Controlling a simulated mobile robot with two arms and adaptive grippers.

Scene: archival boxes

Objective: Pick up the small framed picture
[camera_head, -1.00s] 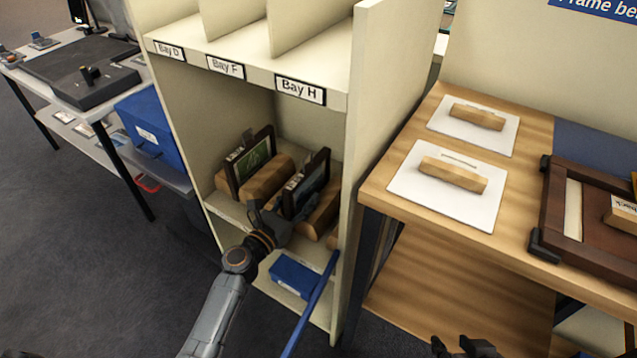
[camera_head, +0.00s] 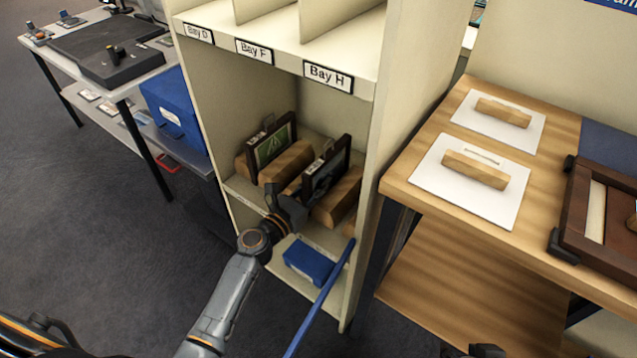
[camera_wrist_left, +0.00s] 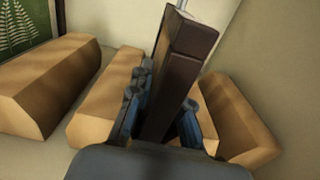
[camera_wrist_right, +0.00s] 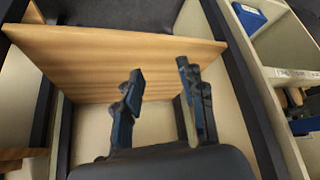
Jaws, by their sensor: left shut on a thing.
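Two small dark-framed pictures stand on edge among wooden blocks in the shelf compartment under the Bay F and Bay H labels. The right-hand framed picture (camera_head: 327,172) is gripped by my left gripper (camera_head: 287,207) at its near edge. In the left wrist view the dark frame (camera_wrist_left: 172,85) stands between the two fingers (camera_wrist_left: 163,128), with wooden blocks on both sides. The left-hand framed picture (camera_head: 271,146) has a green fern image; its corner also shows in the left wrist view (camera_wrist_left: 22,35). My right gripper (camera_wrist_right: 160,90) is open and empty, facing a wooden board.
Wooden blocks (camera_head: 288,163) flank the frames closely. A blue box (camera_head: 308,260) lies on the shelf below, beside a slanting blue bar (camera_head: 322,300). A wooden table (camera_head: 420,190) with white boards stands to the right. Dark floor at left is open.

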